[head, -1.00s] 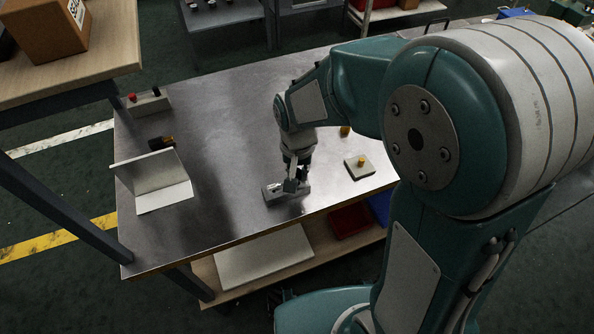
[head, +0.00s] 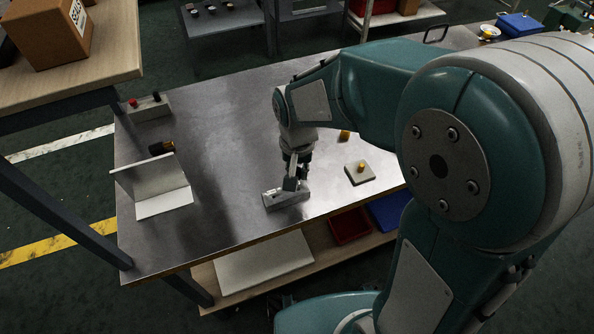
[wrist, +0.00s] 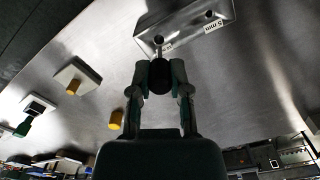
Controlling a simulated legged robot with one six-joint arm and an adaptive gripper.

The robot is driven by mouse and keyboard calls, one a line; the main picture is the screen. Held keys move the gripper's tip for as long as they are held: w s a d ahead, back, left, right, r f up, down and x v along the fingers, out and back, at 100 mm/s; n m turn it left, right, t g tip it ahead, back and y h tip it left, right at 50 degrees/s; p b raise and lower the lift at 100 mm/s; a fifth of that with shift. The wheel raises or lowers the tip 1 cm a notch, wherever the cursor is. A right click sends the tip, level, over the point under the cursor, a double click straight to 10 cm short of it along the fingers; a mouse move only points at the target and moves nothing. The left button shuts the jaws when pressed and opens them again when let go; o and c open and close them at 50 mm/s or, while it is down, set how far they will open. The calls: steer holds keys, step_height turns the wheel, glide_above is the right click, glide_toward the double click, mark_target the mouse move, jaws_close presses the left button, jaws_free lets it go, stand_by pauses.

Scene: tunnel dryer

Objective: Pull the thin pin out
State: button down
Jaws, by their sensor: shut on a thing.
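A small grey block (head: 287,199) rests near the front edge of the metal table. In the wrist view the block (wrist: 190,18) shows a dark hole and a "5 mm" label near one end. My gripper (head: 291,184) is at the block, pointing down. In the wrist view my gripper (wrist: 160,76) is shut on the dark, rounded head of the pin (wrist: 160,72). A thin light shank shows between this head and the block's other end. Whether its tip is still inside the block I cannot tell.
A pale plate with a yellow peg (head: 359,173) and a yellow cylinder (head: 344,135) lie right of my gripper. A white angled sheet (head: 158,187), a black-and-yellow item (head: 162,147) and a button box (head: 148,106) are at left. The table between is clear.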

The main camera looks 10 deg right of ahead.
mark_target(297, 169)
steer(key=shift+r, duration=1.85)
